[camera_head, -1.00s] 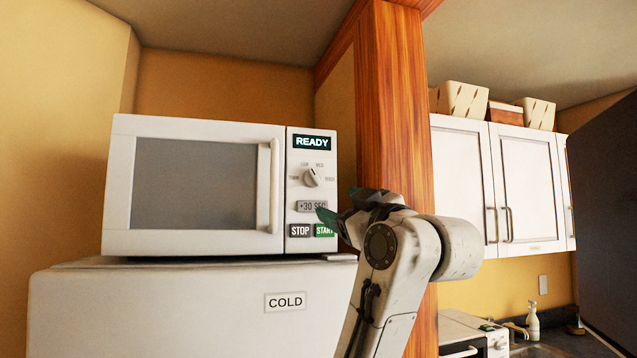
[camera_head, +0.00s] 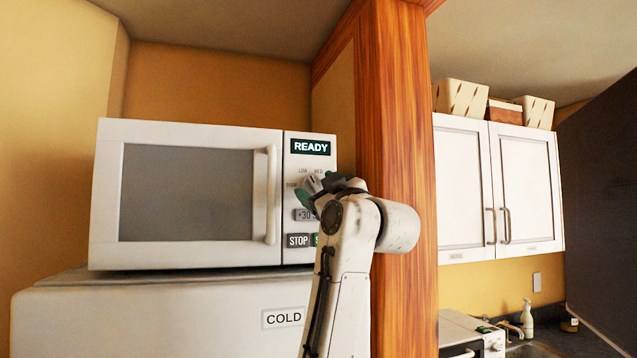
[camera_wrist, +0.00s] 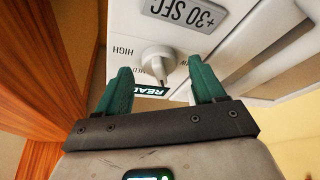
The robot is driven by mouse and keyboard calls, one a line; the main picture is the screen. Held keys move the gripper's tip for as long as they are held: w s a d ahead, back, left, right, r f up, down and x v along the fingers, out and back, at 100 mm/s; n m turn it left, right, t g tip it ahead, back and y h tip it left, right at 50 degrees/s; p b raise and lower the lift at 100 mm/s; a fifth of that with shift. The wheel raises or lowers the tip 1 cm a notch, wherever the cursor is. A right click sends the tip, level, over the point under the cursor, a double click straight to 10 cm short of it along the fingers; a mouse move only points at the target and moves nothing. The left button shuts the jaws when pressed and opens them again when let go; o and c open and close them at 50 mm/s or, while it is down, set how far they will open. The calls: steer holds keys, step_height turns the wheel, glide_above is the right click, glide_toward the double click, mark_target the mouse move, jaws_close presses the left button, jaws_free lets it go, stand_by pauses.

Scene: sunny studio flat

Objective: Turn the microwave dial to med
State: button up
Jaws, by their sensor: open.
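The white microwave (camera_head: 105,195) stands on the fridge, its display reading READY. Its round white dial (camera_wrist: 155,59) shows upside down in the wrist view, with HIGH to its left and MED at its lower left. The dial's ridge seems to point down and slightly right there, away from HIGH; the label at its tip is hidden. In the head view my gripper mostly covers the dial. My gripper (camera_wrist: 158,66) is open, with its green fingers apart on either side of the dial in the wrist view. I cannot tell whether they touch it.
The +30 SEC button (camera_wrist: 186,14) sits just below the dial on the panel. The door handle (camera_head: 271,195) is close to its left. A wooden post (camera_head: 398,120) rises close on the right. The fridge (camera_head: 150,315) is below.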

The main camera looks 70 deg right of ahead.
steer(key=shift+w, duration=0.1)
steer(key=shift+c, duration=0.3)
steer(key=c, duration=1)
steer(key=m+h, duration=0.1)
steer(key=m, duration=0.2)
steer(key=shift+w+a+m+g+h+b, duration=0.1)
steer(key=shift+w+m+g+h+b, duration=0.05)
steer(key=shift+m+g+h+b, duration=0.2)
steer(key=m+g+h, duration=0.1)
steer(key=m, duration=0.1)
steer(key=m+g+h, duration=0.1)
steer(key=m, duration=0.2)
steer(key=shift+w+a+m, duration=0.1)
steer(key=shift+m, duration=0.15)
steer(key=m+g+h, duration=0.1)
steer(key=m+g, duration=0.1)
steer(key=m, duration=0.2)
steer(key=m+g+h, duration=0.1)
steer(key=m+g, duration=0.1)
steer(key=m, duration=0.1)
steer(key=shift+w+m+p, duration=0.1)
steer(key=shift+m+p, duration=0.2)
steer(key=shift+m, duration=0.1)
